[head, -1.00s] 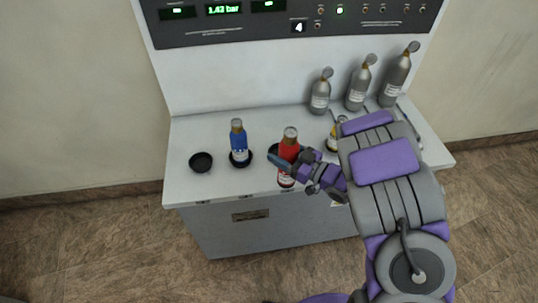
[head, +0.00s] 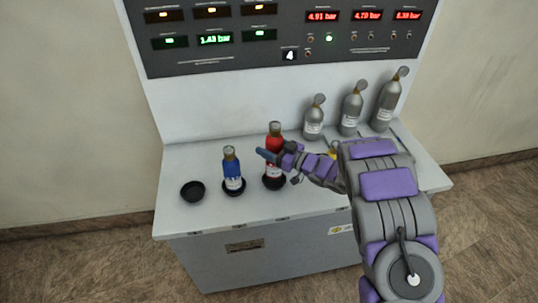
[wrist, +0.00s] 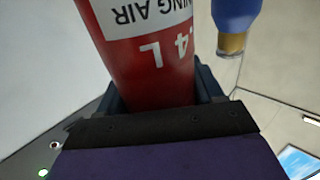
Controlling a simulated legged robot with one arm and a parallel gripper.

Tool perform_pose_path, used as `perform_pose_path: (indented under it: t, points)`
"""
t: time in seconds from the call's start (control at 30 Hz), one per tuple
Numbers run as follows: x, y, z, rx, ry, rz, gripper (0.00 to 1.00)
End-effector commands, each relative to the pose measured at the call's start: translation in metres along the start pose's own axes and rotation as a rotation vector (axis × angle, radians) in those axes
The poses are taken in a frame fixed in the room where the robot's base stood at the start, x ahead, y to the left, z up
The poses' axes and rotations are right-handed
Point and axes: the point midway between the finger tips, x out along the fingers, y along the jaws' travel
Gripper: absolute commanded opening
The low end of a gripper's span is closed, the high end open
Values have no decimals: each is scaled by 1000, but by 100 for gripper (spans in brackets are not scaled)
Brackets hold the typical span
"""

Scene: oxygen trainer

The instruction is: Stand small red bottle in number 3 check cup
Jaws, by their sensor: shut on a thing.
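The small red bottle (head: 274,172) is upright, with a white label and a brassy neck. My gripper (head: 268,158) is shut around its upper body from the right. A black cup (head: 274,185) shows directly under the bottle's base; I cannot tell whether the base rests in it or hangs just above. In the wrist view the red bottle (wrist: 145,50) fills the space between the dark fingers. A blue bottle (head: 232,170) stands in the cup to the left, and an empty black cup (head: 192,191) lies farther left. I can read no cup numbers.
Several grey cylinders (head: 351,112) stand at the back right of the white bench (head: 210,215). A yellow item (head: 332,153) is mostly hidden behind my arm. The gauge panel (head: 220,60) rises behind.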

Motion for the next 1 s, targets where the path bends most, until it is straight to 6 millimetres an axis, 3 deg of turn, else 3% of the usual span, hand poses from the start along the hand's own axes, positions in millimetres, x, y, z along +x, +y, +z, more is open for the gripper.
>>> perform_pose_path:
  t: [0.13, 0.37, 0.6, 0.63, 0.87, 1.0]
  points:
    - [2, 1, 6, -1, 0, 1, 13]
    - [4, 0, 36, 1, -2, 0, 13]
    - [3, 0, 36, -2, -2, 0, 13]
    - [3, 0, 36, -2, -3, -1, 69]
    - [3, 0, 36, -1, -2, 0, 91]
    - [3, 0, 36, -1, -3, 0, 92]
